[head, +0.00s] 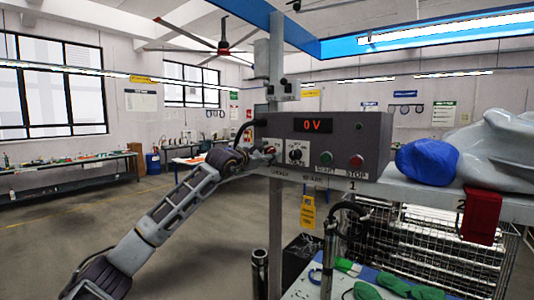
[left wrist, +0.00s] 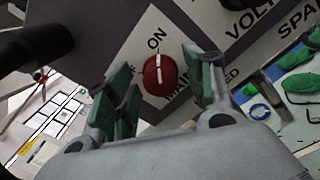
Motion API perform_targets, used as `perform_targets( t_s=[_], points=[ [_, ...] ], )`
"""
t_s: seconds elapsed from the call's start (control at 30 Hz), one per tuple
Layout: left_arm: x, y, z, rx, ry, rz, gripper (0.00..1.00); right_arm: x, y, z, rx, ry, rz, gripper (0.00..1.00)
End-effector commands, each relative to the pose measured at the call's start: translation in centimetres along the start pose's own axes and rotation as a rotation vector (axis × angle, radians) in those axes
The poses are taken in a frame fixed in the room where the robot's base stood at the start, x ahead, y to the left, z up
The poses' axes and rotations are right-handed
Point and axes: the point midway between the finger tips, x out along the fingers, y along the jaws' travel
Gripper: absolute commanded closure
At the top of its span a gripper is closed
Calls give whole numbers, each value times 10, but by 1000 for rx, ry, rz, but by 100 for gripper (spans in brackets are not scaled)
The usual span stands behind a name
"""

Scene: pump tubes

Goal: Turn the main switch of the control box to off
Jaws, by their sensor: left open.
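The grey control box (head: 345,130) stands at the centre of the head view, with a red "0 V" display. Its main switch is a round red knob (left wrist: 160,76) with a white line, seen up close in the left wrist view. My left gripper (head: 260,158) is at the box's left front. In the left wrist view its green-padded fingers are open on both sides of the knob, with visible gaps. My right gripper is not in view.
Right of the switch are a black-and-white dial (head: 296,152), a green START button (head: 326,158) and a red STOP button (head: 356,162). A blue bundle (head: 427,162) lies right of the box.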

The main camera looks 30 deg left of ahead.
Motion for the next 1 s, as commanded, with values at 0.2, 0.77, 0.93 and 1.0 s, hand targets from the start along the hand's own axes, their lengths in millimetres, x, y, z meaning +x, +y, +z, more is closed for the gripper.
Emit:
perform_targets(
  t_s=[0.2,0.77,0.93,1.0],
  points=[
    [0,0,0,0,0,0,71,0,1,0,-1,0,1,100],
    [0,0,-1,-34,0,0,93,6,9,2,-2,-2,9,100],
    [0,-1,0,-88,-3,0,93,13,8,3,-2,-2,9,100],
    [0,-1,-1,-116,-2,-1,93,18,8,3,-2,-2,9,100]
  ],
)
